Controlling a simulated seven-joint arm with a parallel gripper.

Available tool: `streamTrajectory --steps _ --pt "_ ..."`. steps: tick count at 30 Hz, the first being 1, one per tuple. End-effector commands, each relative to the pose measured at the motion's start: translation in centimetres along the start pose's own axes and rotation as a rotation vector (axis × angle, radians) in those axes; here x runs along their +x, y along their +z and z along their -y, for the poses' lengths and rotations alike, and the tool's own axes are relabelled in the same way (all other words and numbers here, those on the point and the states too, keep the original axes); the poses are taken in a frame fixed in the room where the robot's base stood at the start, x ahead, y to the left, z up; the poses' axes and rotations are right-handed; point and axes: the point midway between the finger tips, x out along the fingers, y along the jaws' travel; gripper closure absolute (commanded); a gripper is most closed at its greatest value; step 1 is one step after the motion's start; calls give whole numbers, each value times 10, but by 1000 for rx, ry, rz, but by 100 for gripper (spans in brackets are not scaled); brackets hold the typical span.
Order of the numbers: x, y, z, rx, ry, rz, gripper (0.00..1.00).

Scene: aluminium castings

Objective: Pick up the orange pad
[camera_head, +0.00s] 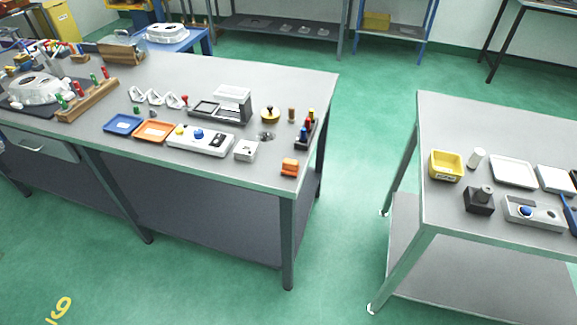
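Two orange things show in the head view, both on the left grey workbench. A small, thick orange block (290,167), perhaps the pad, sits near the bench's front right corner, with a darker line across its side. A flat orange tray (154,131) with a raised rim lies farther left near the front edge. I cannot tell for certain which one is the pad. Nothing covers either of them. My gripper is not in view.
Left of the block are a small white box (246,150) and a white panel with knobs (201,140). Behind it is a dark rack of coloured tools (305,133). A blue tray (124,124) adjoins the orange tray. Green floor separates this bench from the right table (440,210).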

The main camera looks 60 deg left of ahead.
Motion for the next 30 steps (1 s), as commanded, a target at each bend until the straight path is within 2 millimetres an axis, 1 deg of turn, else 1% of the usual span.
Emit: streamTrajectory --steps 2,27,30 --pt "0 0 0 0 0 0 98" --pt "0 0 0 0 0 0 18" --pt "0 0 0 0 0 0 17"
